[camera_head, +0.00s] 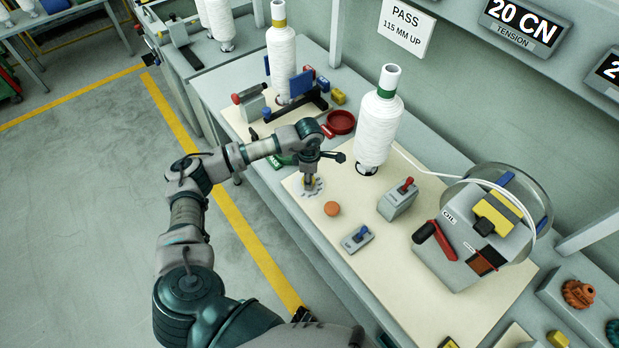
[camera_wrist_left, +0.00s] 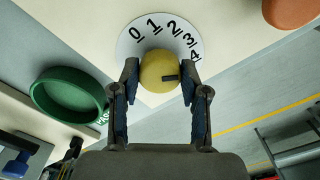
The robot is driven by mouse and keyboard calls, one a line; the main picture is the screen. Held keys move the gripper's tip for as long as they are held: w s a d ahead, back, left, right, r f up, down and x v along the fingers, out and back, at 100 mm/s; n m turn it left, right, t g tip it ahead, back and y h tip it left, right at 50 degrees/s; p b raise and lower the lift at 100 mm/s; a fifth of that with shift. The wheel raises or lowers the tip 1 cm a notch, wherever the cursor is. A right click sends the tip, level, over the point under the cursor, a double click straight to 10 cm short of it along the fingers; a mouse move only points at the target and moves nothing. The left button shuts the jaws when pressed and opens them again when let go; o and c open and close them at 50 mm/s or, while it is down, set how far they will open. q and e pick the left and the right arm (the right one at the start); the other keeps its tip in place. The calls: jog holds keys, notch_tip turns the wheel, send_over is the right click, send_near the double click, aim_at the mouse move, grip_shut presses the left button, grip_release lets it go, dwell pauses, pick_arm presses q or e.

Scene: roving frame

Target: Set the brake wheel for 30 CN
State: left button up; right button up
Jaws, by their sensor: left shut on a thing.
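The brake wheel is a yellow round knob (camera_wrist_left: 158,70) on a white dial plate (camera_wrist_left: 140,44) numbered 0 to 4. A short black mark on the knob lies right of its middle, below the 4 in the left wrist view; its exact reading is unclear. My left gripper (camera_wrist_left: 160,84) is shut on the knob, one finger on each side. In the head view my left gripper (camera_head: 311,181) points down over the dial plate. A tension display (camera_head: 522,24) reads 20 CN. My right gripper does not show.
A white thread cone (camera_head: 376,130) stands behind my left gripper. An orange ball-like thing (camera_head: 332,208), a blue-lever switch (camera_head: 357,239) and a red-lever box (camera_head: 398,199) stand close by. A round drum machine (camera_head: 470,240) is at the right. A green dish (camera_wrist_left: 68,94) lies beside the dial's board.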

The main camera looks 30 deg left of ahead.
pick_arm(q)
jog(key=shift+w+a+r, duration=0.1)
jog(key=shift+a, duration=0.05)
jog(key=o, duration=1.1)
jog(key=shift+o, duration=0.2)
notch_tip(320, 180, up, 12)
jog(key=shift+a+f, duration=0.1)
jog(key=shift+f, duration=0.1)
